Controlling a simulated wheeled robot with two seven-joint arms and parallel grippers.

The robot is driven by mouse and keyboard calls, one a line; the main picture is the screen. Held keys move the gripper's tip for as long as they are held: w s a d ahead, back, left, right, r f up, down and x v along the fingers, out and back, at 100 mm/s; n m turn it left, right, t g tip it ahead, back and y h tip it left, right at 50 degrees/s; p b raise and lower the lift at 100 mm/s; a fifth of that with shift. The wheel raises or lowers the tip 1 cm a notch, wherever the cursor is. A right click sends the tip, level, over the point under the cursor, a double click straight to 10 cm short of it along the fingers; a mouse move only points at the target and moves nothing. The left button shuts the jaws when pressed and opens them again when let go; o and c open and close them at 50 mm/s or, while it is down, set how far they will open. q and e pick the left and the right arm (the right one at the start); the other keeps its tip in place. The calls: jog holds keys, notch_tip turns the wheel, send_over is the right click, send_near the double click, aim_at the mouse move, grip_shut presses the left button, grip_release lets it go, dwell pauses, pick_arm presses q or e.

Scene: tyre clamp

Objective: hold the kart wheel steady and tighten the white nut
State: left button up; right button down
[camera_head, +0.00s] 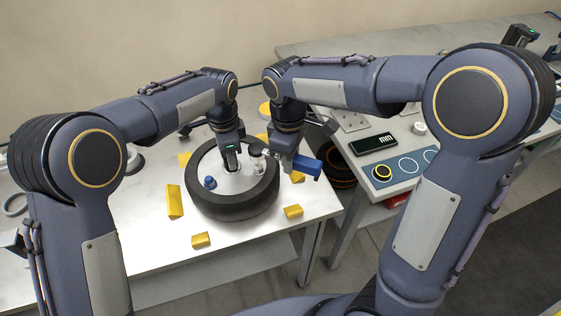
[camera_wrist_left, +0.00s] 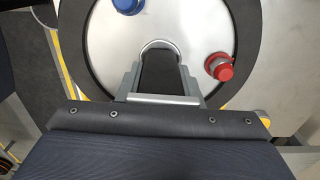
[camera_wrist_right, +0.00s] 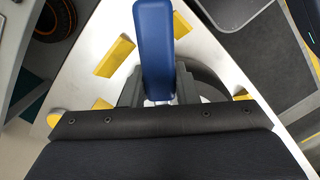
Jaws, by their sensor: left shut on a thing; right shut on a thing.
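The kart wheel (camera_head: 226,207), with a black tyre and pale disc, lies flat on the metal table. My left gripper (camera_head: 230,158) points down at its centre and is shut on the wheel's hub (camera_wrist_left: 160,44). A blue nut (camera_head: 210,182) sits on the disc; it also shows in the left wrist view (camera_wrist_left: 128,5). A red nut (camera_wrist_left: 218,66) is on the disc's other side. My right gripper (camera_head: 283,160) is shut on a blue-handled tool (camera_head: 307,165), over the wheel's far right side. The blue handle (camera_wrist_right: 154,45) points away from the wheel.
Several yellow blocks (camera_head: 174,201) stand around the wheel on the table (camera_head: 150,235). A second bench at the right holds a dark display (camera_head: 374,144) and a yellow-ringed round piece (camera_head: 382,172) on a marked mat. A gap separates the tables.

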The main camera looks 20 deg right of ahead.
jog(key=shift+w+d+n, duration=0.35)
jog(key=shift+w+n, duration=0.15)
jog(key=shift+n, duration=0.2)
jog(key=w+d+f+n, duration=0.1)
jog(key=w+n, duration=0.6)
jog(key=n, duration=0.3)
jog(key=shift+w+f+t, duration=0.15)
jog(key=shift+f+t, duration=0.2)
jog(key=shift+t, duration=0.05)
jog(key=shift+f, duration=0.2)
jog(key=shift+f, duration=0.5)
jog(key=shift+f, duration=0.4)
jog(key=shift+f, duration=0.35)
